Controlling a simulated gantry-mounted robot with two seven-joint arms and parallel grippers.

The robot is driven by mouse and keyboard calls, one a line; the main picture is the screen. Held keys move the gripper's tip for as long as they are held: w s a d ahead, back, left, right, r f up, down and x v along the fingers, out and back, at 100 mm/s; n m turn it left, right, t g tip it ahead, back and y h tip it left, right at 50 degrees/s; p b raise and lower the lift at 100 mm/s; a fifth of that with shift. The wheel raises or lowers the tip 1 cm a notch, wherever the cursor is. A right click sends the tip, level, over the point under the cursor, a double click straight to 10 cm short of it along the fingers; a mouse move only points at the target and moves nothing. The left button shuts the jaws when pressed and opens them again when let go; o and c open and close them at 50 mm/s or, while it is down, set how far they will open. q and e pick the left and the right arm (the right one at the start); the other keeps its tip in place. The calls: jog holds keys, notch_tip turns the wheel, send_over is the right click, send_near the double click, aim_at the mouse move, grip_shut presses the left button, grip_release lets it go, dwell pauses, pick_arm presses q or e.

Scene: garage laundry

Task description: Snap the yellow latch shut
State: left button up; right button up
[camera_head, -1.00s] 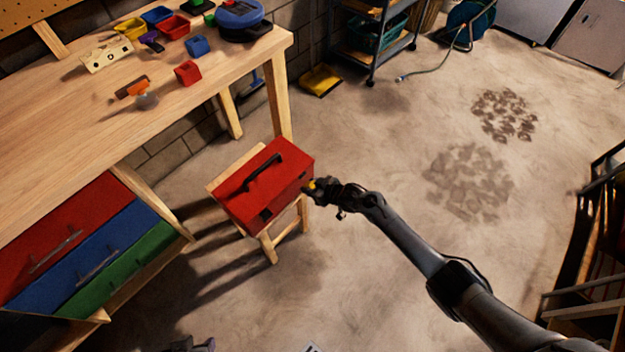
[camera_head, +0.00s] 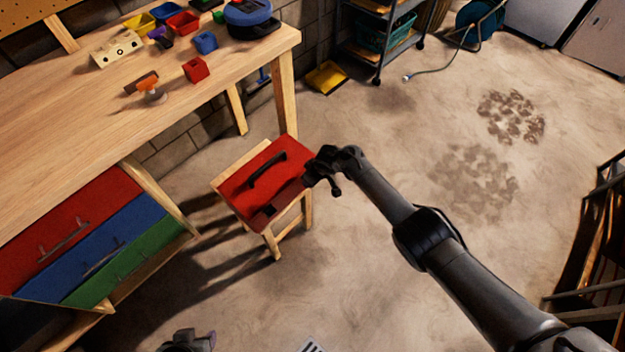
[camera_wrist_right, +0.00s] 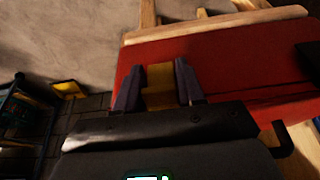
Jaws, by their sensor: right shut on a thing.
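A red toolbox (camera_head: 240,190) with a black handle (camera_head: 266,170) sits on a small wooden stool (camera_head: 273,246). Its lid looks down. My right gripper (camera_head: 312,178) is at the box's right end. In the right wrist view, the yellow latch (camera_wrist_right: 160,76) lies between the two purple-grey fingers of my right gripper (camera_wrist_right: 158,88), against the red wall of the toolbox (camera_wrist_right: 225,62). The fingers are shut on it. The latch is hidden behind the gripper in the head view. My left gripper (camera_head: 187,341) shows only in part at the bottom edge, away from the box.
A wooden workbench (camera_head: 110,105) with small coloured bins and parts stands at the upper left, above red, blue and green drawers (camera_head: 100,248). A dark cart (camera_head: 378,50) stands at the back. The floor (camera_head: 390,125) right of the stool is mostly clear.

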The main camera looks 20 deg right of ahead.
jog(key=shift+s+d+f, duration=0.1)
jog(key=shift+f, duration=0.1)
jog(key=o, duration=0.8)
jog(key=shift+o, duration=0.8)
jog(key=shift+r, duration=0.1)
jog(key=shift+r+p, duration=0.5)
jog(key=p+v, duration=0.7)
jog(key=v, duration=0.2)
jog(key=shift+r, duration=0.35)
jog(key=shift+s, duration=0.15)
